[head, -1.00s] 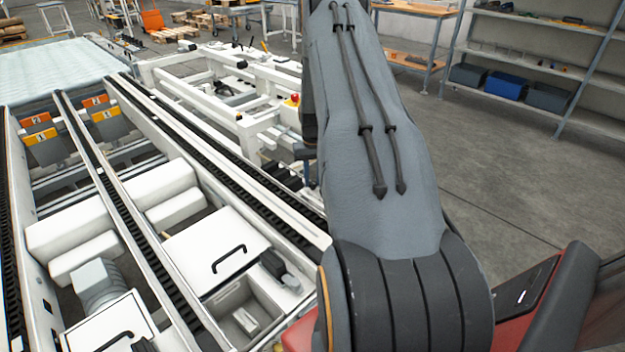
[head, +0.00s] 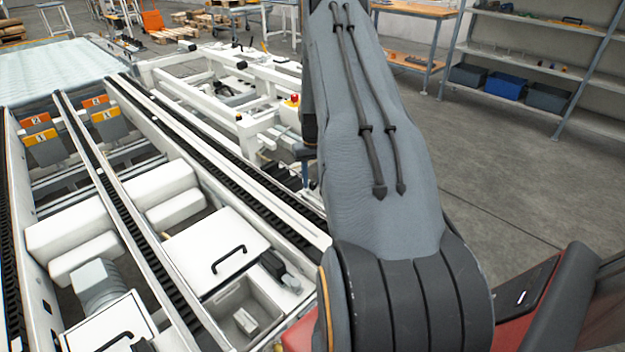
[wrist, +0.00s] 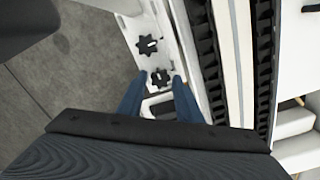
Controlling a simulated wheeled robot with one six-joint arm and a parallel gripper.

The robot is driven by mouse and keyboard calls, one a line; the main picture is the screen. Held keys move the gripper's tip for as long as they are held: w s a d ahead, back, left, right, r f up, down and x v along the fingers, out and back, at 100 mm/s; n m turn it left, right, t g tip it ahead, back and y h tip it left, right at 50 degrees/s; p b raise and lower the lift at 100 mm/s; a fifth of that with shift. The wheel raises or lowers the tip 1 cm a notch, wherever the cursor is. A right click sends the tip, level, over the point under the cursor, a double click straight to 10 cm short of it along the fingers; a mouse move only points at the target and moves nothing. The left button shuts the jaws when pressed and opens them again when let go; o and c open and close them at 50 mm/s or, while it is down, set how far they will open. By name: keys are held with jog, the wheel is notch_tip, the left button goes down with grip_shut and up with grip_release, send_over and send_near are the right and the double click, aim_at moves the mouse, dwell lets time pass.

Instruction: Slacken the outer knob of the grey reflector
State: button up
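Two black star-shaped knobs show in the wrist view, on a white bracket beside the conveyor rail. One knob (wrist: 147,44) is farther up the picture; the other knob (wrist: 160,77) is lower, nearer my gripper. I cannot tell which is the outer one. A small pale part with a dark edge (wrist: 160,105) lies below the lower knob, between my fingers; I cannot tell whether it is the grey reflector. My gripper (wrist: 158,82) is open, its two blue fingers apart on either side of the lower knob in the picture. Contact cannot be made out. In the head view my arm hides the gripper.
The white conveyor rail with its black chain (wrist: 207,60) runs close along the right of the knobs. Grey floor (wrist: 75,70) lies free to the left. The head view shows the conveyor frame (head: 270,215), an emergency-stop button (head: 294,98) and a shelf with bins (head: 505,82).

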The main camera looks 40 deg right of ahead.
aim_at(313, 182)
notch_tip(313, 182, up, 7)
jog(key=shift+f+b, duration=0.15)
jog(key=shift+b, duration=0.2)
jog(key=shift+r, duration=0.55)
